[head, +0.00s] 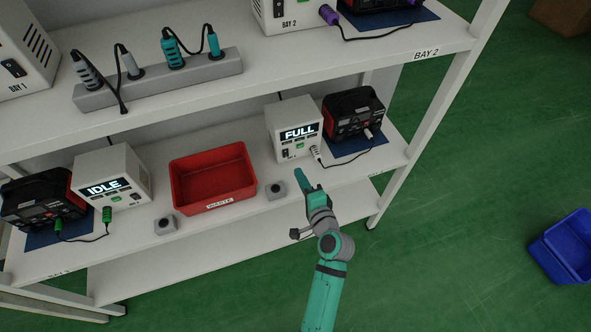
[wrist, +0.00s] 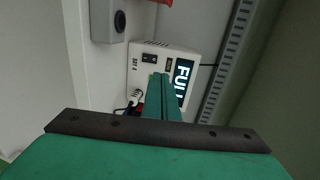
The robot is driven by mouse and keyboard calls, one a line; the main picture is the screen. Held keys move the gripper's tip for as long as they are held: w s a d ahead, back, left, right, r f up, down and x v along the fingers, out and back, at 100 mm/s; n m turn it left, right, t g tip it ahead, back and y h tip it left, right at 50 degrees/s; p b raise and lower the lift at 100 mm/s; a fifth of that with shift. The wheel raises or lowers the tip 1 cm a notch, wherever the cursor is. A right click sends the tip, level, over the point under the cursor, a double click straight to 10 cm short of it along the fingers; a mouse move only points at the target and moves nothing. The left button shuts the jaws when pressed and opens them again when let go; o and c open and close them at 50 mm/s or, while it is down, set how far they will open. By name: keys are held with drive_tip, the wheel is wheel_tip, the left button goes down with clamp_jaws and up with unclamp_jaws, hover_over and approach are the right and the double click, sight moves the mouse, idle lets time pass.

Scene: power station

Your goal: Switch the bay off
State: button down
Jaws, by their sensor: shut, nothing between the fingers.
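A white charger box (head: 295,130) with a lit "FULL" display stands on the lower shelf at the right. It also shows in the wrist view (wrist: 137,70), rotated, with a label that looks like "BAY 4". A black rocker switch (wrist: 148,58) is on its front face; its position is too small to tell. A grey cable plug (wrist: 137,95) sits in the front. My gripper (head: 298,172) is shut and empty, in front of and below the box in the head view. In the wrist view the shut fingers (wrist: 157,80) overlap the box front; contact cannot be told.
A small grey button box (head: 276,190) stands left of my gripper. A red bin (head: 212,178), an "IDLE" charger (head: 112,178) and another button box (head: 165,225) are further left. A red-black battery (head: 352,112) is right of the box. The upper shelf (head: 370,50) overhangs.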

drive_tip(key=shift+s+d+r, duration=0.25)
drive_tip(key=shift+s, duration=0.25)
drive_tip(key=shift+s+d+r, duration=0.2)
drive_tip(key=shift+s+r, duration=0.05)
drive_tip(key=shift+s, duration=0.2)
drive_tip(key=s+a+f+n+h, duration=0.15)
drive_tip(key=s+f, duration=0.25)
drive_tip(key=s, duration=0.6)
drive_tip(key=s+d+f+n+h, duration=0.1)
drive_tip(key=s+f+n+h, duration=0.25)
drive_tip(key=s, duration=0.65)
drive_tip(key=s+a+r+n, duration=0.1)
drive_tip(key=s+r+n, duration=0.3)
drive_tip(key=s, duration=0.4)
drive_tip(key=s+a+r+n, duration=0.2)
drive_tip(key=s+r+n, duration=0.3)
drive_tip(key=s, duration=0.3)
drive_tip(key=shift+s+a, duration=0.25)
drive_tip(key=shift+s, duration=0.05)
drive_tip(key=c, duration=1.5)
unclamp_jaws()
drive_tip(key=shift+s+a+r, duration=0.1)
drive_tip(key=shift+s+r, duration=0.1)
drive_tip(key=shift+r, duration=0.15)
drive_tip(key=shift+c, duration=1.3)
drive_tip(key=shift+s, duration=0.1)
